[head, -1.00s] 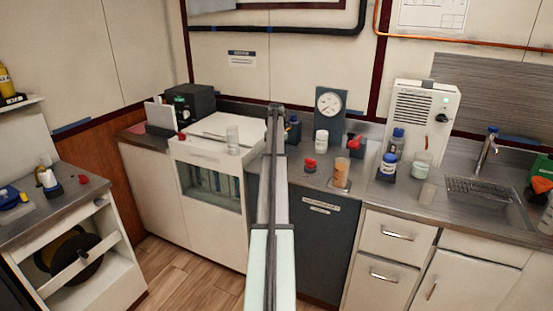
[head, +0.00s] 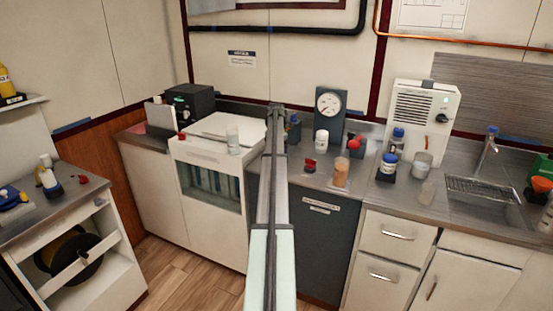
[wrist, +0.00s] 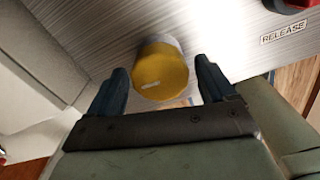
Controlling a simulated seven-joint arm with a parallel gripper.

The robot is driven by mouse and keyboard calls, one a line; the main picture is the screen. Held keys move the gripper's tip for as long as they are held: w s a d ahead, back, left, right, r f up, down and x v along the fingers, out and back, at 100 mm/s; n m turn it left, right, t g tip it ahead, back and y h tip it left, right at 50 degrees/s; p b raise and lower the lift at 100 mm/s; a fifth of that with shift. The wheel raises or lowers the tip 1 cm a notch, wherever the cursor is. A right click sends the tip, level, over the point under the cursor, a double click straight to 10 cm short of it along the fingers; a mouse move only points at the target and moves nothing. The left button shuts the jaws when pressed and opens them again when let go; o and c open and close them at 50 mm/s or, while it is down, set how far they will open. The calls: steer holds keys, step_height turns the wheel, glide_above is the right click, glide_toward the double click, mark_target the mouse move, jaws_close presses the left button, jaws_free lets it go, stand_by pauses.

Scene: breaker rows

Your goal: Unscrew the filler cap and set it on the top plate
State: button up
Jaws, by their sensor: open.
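A round yellow cap (wrist: 160,72) shows in the wrist view, standing on a brushed metal plate (wrist: 95,40). My gripper (wrist: 163,66) is open, with one dark finger on each side of the cap. There seem to be narrow gaps between the fingers and the cap, and I cannot tell whether either finger touches it. In the head view my arm covers the place where its end works, so neither cap nor fingers can be made out there.
A red part (wrist: 291,4) and a RELEASE label (wrist: 283,31) are on the plate at upper right. In the head view, a white cabinet (head: 205,150) stands left of my arm. Bottles, a gauge (head: 329,108) and a sink (head: 487,205) are to the right.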

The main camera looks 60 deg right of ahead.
steer(key=m, duration=0.7)
steer(key=shift+m, duration=0.4)
steer(key=m, duration=0.3)
steer(key=shift+m, duration=0.4)
steer(key=m, duration=0.4)
steer(key=shift+m, duration=0.3)
steer(key=c, duration=0.9)
steer(key=n, duration=0.8)
steer(key=shift+n, duration=0.3)
steer(key=shift+r, duration=0.3)
